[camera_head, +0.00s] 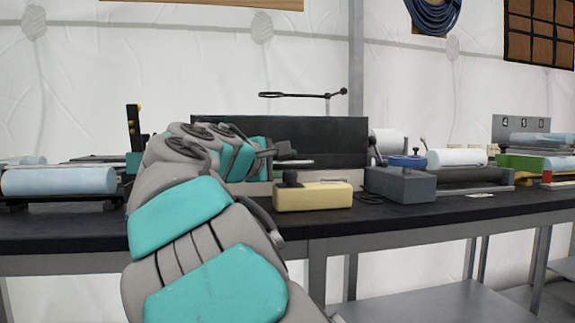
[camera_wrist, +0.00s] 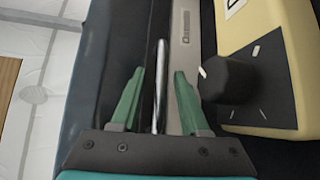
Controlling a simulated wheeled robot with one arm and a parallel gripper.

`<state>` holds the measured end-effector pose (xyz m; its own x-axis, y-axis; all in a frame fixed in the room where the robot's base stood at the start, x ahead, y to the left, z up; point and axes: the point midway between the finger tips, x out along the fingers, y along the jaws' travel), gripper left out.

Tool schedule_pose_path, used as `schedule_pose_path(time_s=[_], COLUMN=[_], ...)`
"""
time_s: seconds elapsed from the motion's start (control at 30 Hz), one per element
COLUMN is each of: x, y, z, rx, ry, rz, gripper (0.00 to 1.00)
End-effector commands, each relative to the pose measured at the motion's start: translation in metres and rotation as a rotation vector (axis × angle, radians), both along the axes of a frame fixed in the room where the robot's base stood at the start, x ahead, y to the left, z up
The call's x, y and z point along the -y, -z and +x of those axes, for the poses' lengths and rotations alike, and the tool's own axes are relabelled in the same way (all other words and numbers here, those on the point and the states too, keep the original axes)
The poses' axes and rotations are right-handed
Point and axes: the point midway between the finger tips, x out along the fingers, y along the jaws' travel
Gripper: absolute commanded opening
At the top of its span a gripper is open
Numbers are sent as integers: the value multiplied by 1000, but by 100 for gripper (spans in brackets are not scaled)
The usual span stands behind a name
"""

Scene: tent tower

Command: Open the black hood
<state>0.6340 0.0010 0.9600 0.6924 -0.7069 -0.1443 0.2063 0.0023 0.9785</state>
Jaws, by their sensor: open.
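The black hood (camera_head: 335,137) is a wide dark box front on the workbench, standing upright above a light grey base (camera_head: 335,176). It looks closed. In the wrist view the hood (camera_wrist: 103,75) fills the left side as a dark panel, with the grey base beside it (camera_wrist: 184,60). A thin silver bar (camera_wrist: 160,60) runs along the hood's lower edge, like a handle. My gripper (camera_head: 284,154) is at the hood's lower front. In the wrist view its green fingers (camera_wrist: 159,74) are open, one on each side of the bar, with visible gaps.
A yellow box (camera_head: 313,196) with a black knob stands just in front of the hood, close to my gripper. A grey block with a blue disc (camera_head: 407,162) is to the right. Pale rolls (camera_head: 60,180) lie at the left. A ring on a stand (camera_head: 300,95) rises above the hood.

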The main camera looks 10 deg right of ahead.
Motion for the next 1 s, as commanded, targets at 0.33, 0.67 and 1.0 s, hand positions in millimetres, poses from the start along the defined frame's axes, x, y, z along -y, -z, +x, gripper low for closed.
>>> schedule_pose_path(time_s=[0.33, 0.67, 1.0], x=[0, 0, 0], y=[0, 0, 1], z=[0, 0, 0], rx=[0, -1, -2], ry=[1, 1, 1], rz=[0, 0, 0], gripper=[19, 0, 0])
